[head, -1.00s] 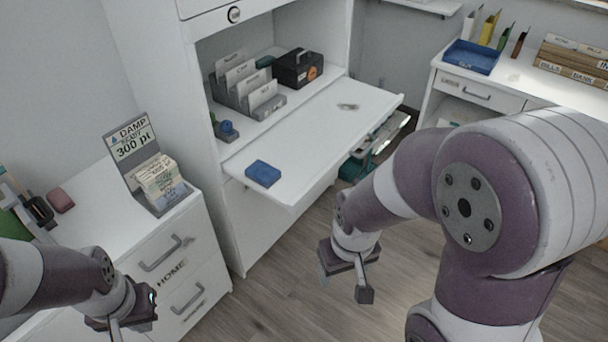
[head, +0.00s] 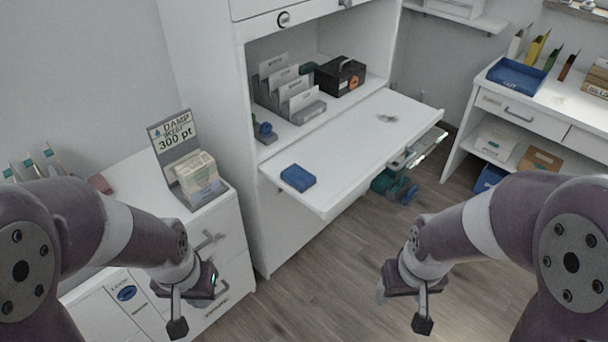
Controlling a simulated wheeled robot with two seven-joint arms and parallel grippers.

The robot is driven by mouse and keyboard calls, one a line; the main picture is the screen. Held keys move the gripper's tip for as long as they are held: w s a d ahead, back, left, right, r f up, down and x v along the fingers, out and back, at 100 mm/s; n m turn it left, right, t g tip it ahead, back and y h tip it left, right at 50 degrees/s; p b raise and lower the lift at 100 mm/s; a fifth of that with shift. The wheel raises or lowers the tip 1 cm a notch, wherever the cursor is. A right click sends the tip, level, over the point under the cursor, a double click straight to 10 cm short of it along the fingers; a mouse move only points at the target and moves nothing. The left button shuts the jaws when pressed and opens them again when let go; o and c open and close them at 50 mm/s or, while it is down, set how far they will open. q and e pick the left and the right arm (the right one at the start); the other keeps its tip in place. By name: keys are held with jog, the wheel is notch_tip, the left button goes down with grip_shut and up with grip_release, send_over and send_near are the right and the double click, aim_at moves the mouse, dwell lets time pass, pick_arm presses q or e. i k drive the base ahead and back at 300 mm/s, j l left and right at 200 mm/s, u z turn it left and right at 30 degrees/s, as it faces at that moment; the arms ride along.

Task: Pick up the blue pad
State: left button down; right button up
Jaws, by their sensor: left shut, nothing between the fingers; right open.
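The blue pad (head: 298,178) lies flat near the front left corner of the white pull-out shelf (head: 350,150) in the head view. My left gripper (head: 190,310) is at the lower left, in front of the drawer cabinet and left of the pad. It is shut and empty. My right gripper (head: 402,310) hangs over the floor at the lower right, to the right of the pad and nearer to me. It is open and empty. Neither gripper touches the pad.
A black box (head: 340,76) and a card sorter (head: 288,92) stand in the recess behind the shelf. A card holder (head: 190,165) stands on the left cabinet. A blue tray (head: 516,76) sits on the right desk. Floor before the shelf is clear.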

aim_at(300, 180)
jog(key=i+z, duration=0.4)
jog(key=i, duration=0.3)
jog(key=i+j+z, duration=0.2)
jog(key=i+z, duration=0.15)
jog(key=i, duration=0.35)
